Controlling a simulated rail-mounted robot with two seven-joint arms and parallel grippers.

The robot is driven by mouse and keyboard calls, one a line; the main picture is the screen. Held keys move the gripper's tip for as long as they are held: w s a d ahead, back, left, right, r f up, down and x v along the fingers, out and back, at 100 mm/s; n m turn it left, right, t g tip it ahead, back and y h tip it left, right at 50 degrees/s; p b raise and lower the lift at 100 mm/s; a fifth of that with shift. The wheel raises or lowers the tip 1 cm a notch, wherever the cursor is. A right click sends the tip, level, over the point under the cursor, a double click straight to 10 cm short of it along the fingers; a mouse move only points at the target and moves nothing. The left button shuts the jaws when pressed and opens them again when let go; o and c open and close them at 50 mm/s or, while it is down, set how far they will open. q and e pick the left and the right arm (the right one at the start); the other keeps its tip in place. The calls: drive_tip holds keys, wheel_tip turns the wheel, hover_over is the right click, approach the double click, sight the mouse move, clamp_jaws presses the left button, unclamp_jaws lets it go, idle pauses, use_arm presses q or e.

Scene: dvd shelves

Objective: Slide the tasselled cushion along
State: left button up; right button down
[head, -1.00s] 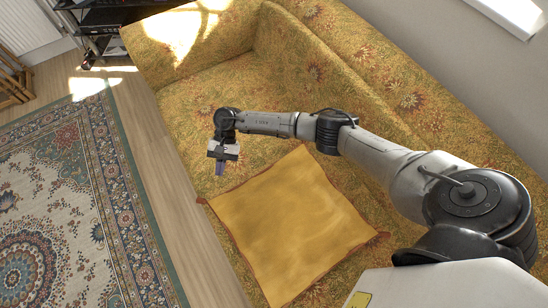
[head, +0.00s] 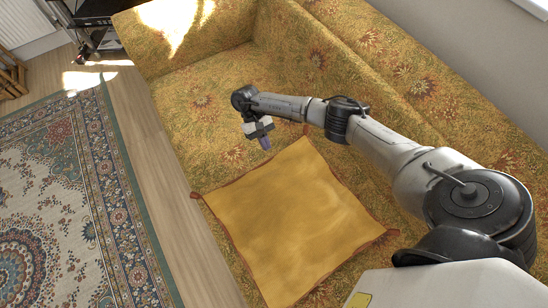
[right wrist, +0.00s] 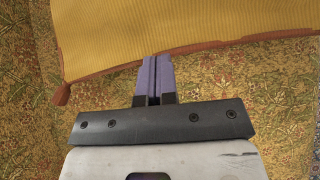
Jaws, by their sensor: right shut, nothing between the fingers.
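The yellow cushion (head: 285,220) with reddish-brown edging and corner tassels lies flat on the sofa seat in the head view. My right gripper (head: 265,145) is shut and empty, just beyond the cushion's far edge, pointing down. In the right wrist view its purple fingertips (right wrist: 155,62) are together at the cushion's edging; I cannot tell whether they touch it. My left gripper is not in view.
The patterned yellow sofa (head: 190,110) has its backrest along the right and an armrest at the far end. The seat beyond the cushion is clear. A wooden floor strip (head: 150,160) and a patterned rug (head: 60,200) lie to the left.

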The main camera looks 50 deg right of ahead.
sight(277, 166)
drive_tip(key=s, duration=0.1)
drive_tip(key=s+a+f+p, duration=0.1)
drive_tip(key=s, duration=0.2)
drive_tip(key=shift+a+f, duration=0.3)
drive_tip(key=shift+s+a+p, duration=0.25)
drive_tip(key=shift+s+p, duration=0.1)
drive_tip(key=shift+s, duration=0.35)
drive_tip(key=shift+f, duration=0.1)
